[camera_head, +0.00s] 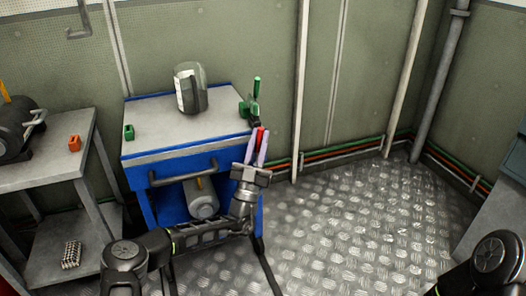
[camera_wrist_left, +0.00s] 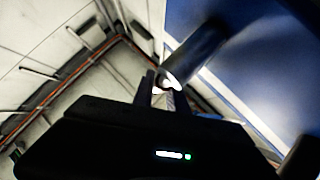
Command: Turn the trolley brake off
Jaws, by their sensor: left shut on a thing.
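The trolley is a blue cart with a grey top (camera_head: 165,128) and a front push bar, standing left of centre. A small red handle (camera_head: 261,135) shows at its right front corner; I take it to be the brake lever. My left gripper (camera_head: 257,149) reaches up to this corner, with its pale fingers on either side of the red handle and shut on it. In the left wrist view the fingertips (camera_wrist_left: 160,92) are at a dark rod with a bright end (camera_wrist_left: 170,82), beside the blue trolley side (camera_wrist_left: 250,60). My right gripper is out of view.
A dark canister (camera_head: 190,88), a green clamp-like tool (camera_head: 250,104) and a small green block (camera_head: 129,132) are on the trolley top. A grey cylinder (camera_head: 202,200) is inside below. A metal table (camera_head: 40,168) stands left. The metal floor (camera_head: 350,225) to the right is clear.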

